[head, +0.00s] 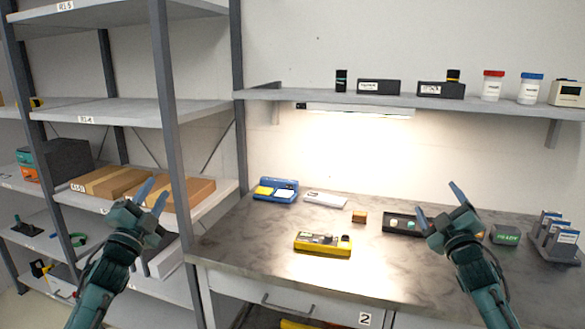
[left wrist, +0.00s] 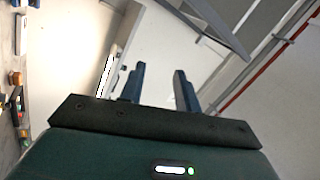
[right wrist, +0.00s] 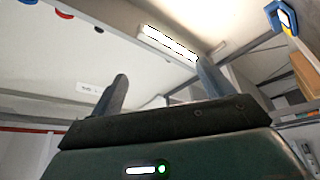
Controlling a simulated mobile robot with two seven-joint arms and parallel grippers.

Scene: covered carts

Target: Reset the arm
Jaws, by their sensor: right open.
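My left gripper (head: 153,194) is raised in front of the left shelving in the head view. Its two fingers stand apart with nothing between them, as the left wrist view (left wrist: 160,82) also shows. My right gripper (head: 436,204) is raised over the right part of the workbench (head: 240,240). Its fingers are spread wide and empty, also in the right wrist view (right wrist: 160,85). Both grippers point upward, and neither touches anything that I can see. My right gripper partly hides a black tray (head: 400,224) with small items.
The bench holds a yellow-black device (head: 323,244), a blue bin (head: 276,190), a small brown block (head: 360,217), a green box (head: 505,235) and a rack (head: 555,240). A wall shelf (head: 290,95) runs above. Cardboard boxes (head: 110,182) lie on the left shelving.

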